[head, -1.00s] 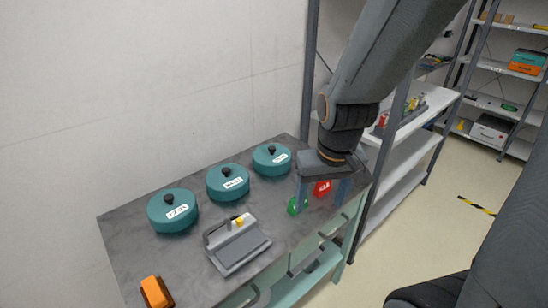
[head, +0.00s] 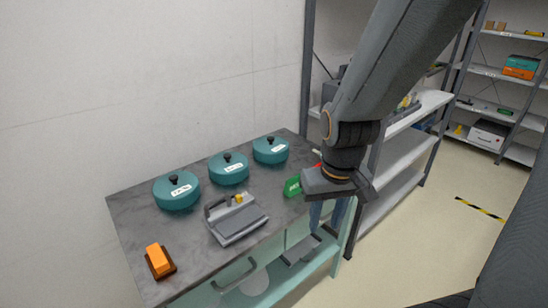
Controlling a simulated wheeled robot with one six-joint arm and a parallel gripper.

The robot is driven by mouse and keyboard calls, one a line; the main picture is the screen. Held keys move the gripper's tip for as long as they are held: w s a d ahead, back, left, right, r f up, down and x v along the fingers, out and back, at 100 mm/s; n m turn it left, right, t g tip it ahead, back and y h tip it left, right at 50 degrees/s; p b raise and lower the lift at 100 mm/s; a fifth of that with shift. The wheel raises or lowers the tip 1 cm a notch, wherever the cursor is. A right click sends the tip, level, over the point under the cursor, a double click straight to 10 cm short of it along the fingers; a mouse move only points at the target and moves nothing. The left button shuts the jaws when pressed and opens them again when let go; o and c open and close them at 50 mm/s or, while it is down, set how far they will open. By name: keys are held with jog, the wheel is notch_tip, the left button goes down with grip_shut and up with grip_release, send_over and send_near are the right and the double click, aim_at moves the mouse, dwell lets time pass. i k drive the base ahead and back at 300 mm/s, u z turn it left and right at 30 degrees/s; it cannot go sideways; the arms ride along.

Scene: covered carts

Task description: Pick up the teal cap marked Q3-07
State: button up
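Three teal caps with black knobs and white labels stand in a row on the grey cart top (head: 135,225): a left cap (head: 176,198), a middle cap (head: 229,177) and a right cap (head: 271,158). The labels are too small to read, so I cannot tell which is Q3-07. My gripper (head: 328,216) points down past the cart's right front edge, apart from all caps. Its fingers are spread with nothing between them.
A grey hinged device (head: 238,222) lies in front of the caps. An orange block (head: 158,260) is at the front left. A green item (head: 292,186) and a partly hidden red one (head: 318,167) are near my gripper. Shelving (head: 402,157) stands at right.

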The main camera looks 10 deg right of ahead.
aim_at(267, 150)
jog(key=z, duration=0.55)
jog(key=i, duration=0.8)
jog(key=u, duration=0.85)
jog(key=i, duration=0.4)
jog(key=u, duration=0.35)
